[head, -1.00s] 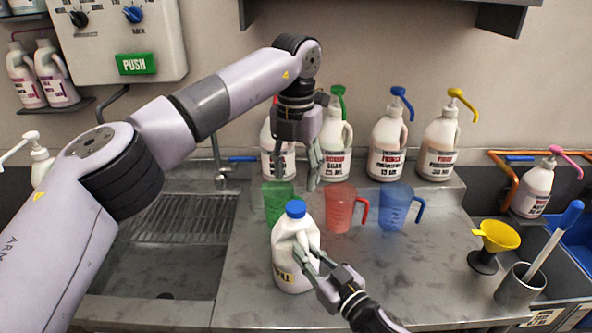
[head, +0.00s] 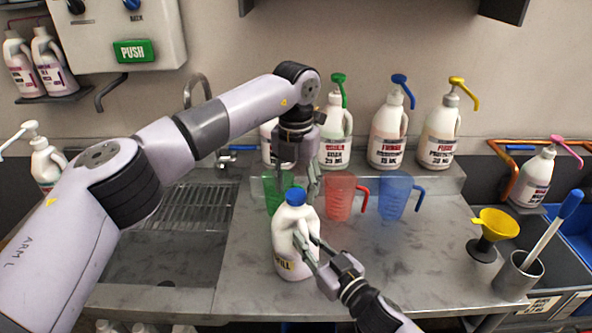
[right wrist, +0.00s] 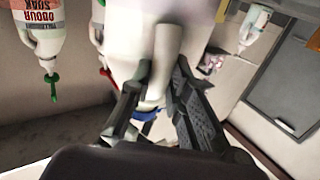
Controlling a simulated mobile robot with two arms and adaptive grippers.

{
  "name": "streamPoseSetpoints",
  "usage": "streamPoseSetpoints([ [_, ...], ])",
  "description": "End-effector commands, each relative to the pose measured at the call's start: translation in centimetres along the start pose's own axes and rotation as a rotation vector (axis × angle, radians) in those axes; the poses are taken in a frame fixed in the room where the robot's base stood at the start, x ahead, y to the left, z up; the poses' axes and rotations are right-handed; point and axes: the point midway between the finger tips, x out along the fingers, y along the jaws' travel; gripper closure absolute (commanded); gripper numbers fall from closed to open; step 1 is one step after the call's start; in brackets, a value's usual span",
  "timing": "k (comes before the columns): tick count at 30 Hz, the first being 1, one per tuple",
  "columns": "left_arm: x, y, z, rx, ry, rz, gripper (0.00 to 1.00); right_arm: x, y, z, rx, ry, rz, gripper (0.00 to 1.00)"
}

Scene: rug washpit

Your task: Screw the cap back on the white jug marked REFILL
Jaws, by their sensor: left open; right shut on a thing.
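The white jug (head: 290,250) stands upright at the front of the steel counter. Its yellow-and-black label shows only in part. A blue cap (head: 296,196) sits on its mouth; I cannot tell how tightly it is seated. My right gripper (head: 308,246) is shut on the jug's handle from the right. In the right wrist view the jug's pale handle (right wrist: 167,50) lies between the fingers. My left gripper (head: 302,186) points down, open, with its fingertips at about the cap's height. Whether a finger touches the cap is unclear.
A green measuring jug (head: 274,190), a red one (head: 339,196) and a blue one (head: 395,194) stand close behind. Several pump bottles (head: 386,140) line the back ledge. A yellow funnel (head: 495,224) and a steel cup (head: 518,275) are at the right; a sink (head: 165,250) is at the left.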

Motion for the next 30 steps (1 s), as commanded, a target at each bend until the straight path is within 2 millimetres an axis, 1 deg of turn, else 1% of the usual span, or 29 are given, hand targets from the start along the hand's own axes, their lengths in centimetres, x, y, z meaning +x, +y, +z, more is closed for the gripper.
streamPoseSetpoints([
  [1,0.49,-0.01,-0.03,0.0,0.001,0.0,0.47,-0.02,-0.01,0.08,0.0,-0.002,0.0,1.0],
  [4,1.03,-0.04,-0.02,0.001,0.0,-0.001,0.47,-0.02,-0.01,0.08,0.0,-0.002,0.0,1.0],
  [13,1.19,-0.03,-0.01,0.001,-0.001,0.0,0.47,-0.02,0.0,0.09,0.0,-0.002,0.0,1.0],
  [30,1.16,-0.02,-0.01,0.0,0.0,0.0,0.85,-0.02,0.0,0.08,0.0,-0.002,0.0,1.0],
])
